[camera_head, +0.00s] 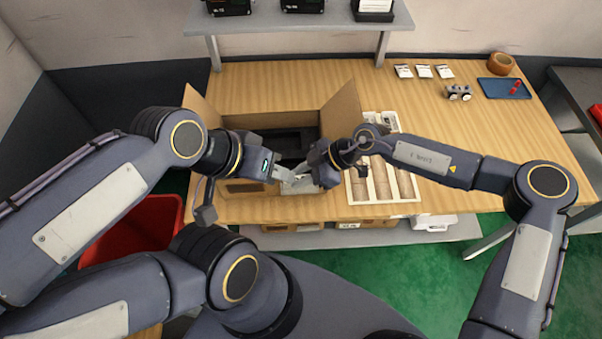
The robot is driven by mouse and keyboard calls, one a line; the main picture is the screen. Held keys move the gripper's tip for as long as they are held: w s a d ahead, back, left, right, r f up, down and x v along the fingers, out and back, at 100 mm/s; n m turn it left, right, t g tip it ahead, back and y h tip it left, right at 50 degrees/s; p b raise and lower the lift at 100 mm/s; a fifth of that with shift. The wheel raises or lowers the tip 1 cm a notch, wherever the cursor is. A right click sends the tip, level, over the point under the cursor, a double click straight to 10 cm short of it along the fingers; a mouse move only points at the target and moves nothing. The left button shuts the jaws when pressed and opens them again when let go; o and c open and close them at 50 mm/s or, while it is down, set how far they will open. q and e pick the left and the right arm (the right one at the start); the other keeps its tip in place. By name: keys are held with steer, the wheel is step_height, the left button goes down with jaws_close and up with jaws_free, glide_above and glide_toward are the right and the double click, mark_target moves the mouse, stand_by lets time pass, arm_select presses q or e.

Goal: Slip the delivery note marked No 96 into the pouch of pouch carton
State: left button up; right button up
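An open cardboard carton (341,108) stands at the left of the wooden table, flaps up, with dark contents inside. A pale grey patch (300,188) shows at its near side; I cannot tell whether it is the pouch. My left gripper (293,178) is at the carton's near side, its pale fingers close to the patch. My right gripper (313,178) is just right of it, its fingers mostly hidden. A small whitish shape lies between the two grippers, too small to identify. No marking No 96 is legible anywhere.
Three small white cards (424,71) lie at the back of the table. A brown tape roll (501,63), a blue tray (505,90) and a white divided tray (410,188) are further right. A raised grey shelf (290,21) stands behind. A red bin (140,230) is at left.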

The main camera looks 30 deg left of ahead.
steer(key=shift+w, duration=0.1)
steer(key=b+v, duration=0.1)
steer(key=v, duration=0.6)
steer(key=shift+d+r, duration=0.25)
steer(key=shift+r, duration=0.05)
